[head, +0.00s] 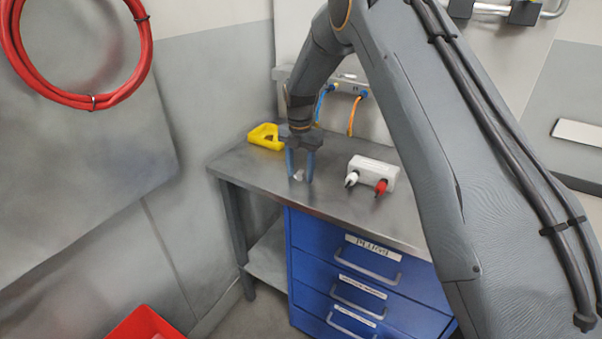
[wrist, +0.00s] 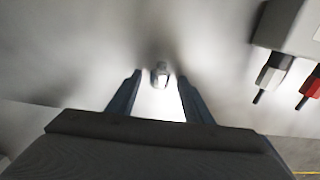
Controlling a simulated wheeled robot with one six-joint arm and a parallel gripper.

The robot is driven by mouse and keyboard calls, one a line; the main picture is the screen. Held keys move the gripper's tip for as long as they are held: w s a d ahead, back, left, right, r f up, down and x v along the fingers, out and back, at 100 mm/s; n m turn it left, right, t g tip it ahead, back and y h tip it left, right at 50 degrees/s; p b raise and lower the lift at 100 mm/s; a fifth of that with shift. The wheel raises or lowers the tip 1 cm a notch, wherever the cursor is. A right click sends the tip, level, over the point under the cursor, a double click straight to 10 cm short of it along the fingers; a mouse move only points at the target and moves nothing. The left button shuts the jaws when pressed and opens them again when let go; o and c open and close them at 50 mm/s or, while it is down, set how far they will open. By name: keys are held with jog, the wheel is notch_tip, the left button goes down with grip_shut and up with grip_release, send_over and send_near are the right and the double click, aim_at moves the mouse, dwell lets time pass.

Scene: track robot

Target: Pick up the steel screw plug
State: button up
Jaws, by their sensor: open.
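The steel screw plug (head: 298,175) is a small pale metal piece on the grey workbench top (head: 240,172). In the wrist view the plug (wrist: 160,75) stands between and slightly beyond the two fingertips. My gripper (head: 301,179) points down over the bench, its two blue fingers apart, one on each side of the plug. In the wrist view my gripper (wrist: 158,76) is open, with a gap between each finger and the plug. I cannot tell the exact height of the fingertips above the bench.
A white block (head: 374,170) with a white and a red connector sits to the right of my gripper. A yellow object (head: 265,136) lies at the back left. Blue and orange cables hang from a wall panel (head: 350,86) behind. Blue drawers (head: 330,240) are below.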

aim_at(300, 172)
grip_shut()
notch_tip(300, 172, up, 9)
jog(key=b, duration=0.4)
jog(key=w+r+t+y+b, duration=0.3)
jog(key=w+r+y+b, duration=0.2)
jog(key=w+b, duration=0.4)
jog(key=w+r+t+y+b, duration=0.3)
jog(key=w+r+y+b, duration=0.2)
jog(key=w+b, duration=0.4)
jog(key=shift+w+a+r+t+b, duration=0.35)
jog(key=shift+r+b, duration=0.4)
jog(key=shift+b, duration=0.3)
